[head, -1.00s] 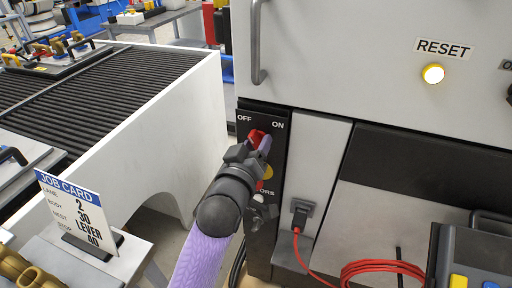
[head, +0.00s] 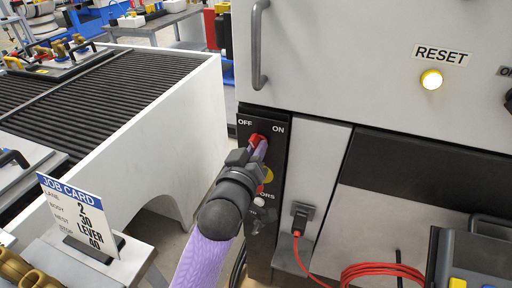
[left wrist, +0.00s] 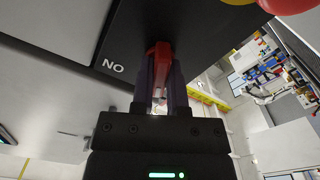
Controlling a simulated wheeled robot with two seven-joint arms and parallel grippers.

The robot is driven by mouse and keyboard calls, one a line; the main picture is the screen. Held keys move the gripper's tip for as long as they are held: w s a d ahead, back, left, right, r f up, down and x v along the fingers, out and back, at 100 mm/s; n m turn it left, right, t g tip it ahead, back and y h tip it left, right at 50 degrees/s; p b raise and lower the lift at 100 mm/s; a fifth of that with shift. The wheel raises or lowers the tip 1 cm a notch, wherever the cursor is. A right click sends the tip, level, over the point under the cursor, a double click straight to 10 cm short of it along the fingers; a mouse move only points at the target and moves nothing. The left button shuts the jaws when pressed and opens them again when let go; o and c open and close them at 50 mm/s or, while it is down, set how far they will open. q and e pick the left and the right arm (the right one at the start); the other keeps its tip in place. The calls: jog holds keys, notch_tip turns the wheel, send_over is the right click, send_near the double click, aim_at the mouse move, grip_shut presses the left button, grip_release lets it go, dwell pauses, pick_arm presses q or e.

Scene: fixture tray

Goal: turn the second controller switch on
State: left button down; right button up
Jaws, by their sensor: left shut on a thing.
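The black switch panel (head: 281,160) carries OFF at its upper left and ON at its upper right. A red switch handle (head: 256,139) sits just below and between these labels. My left gripper (head: 260,149) is at the handle, its purple fingers shut on it. In the left wrist view, the red handle (left wrist: 161,52) stands between the two fingers (left wrist: 161,85), with the ON label (left wrist: 113,66) upside down to its left. The gripper hides part of the handle and panel, so I cannot tell the handle's exact setting. My right gripper is not in view.
Below the gripper are a partly hidden yellow disc (head: 268,175) and a label ending in "ORS". A red cable (head: 301,249) plugs in to the right. A job card (head: 80,218) and a roller conveyor (head: 110,85) are on the left. A lit RESET button (head: 431,79) is upper right.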

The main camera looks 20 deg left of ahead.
pick_arm(q)
jog(key=shift+r+m+p, duration=0.2)
jog(key=shift+m+p, duration=0.8)
jog(key=shift+m, duration=0.1)
jog(key=m+p, duration=0.2)
jog(key=m, duration=0.1)
jog(key=shift+m, duration=0.3)
jog(key=m+p, duration=0.2)
jog(key=m, duration=0.1)
jog(key=shift+f, duration=0.1)
jog(key=shift+m+p, duration=0.3)
jog(key=shift+m, duration=0.9)
jog(key=shift+f, duration=0.1)
jog(key=c, duration=0.6)
grip_release()
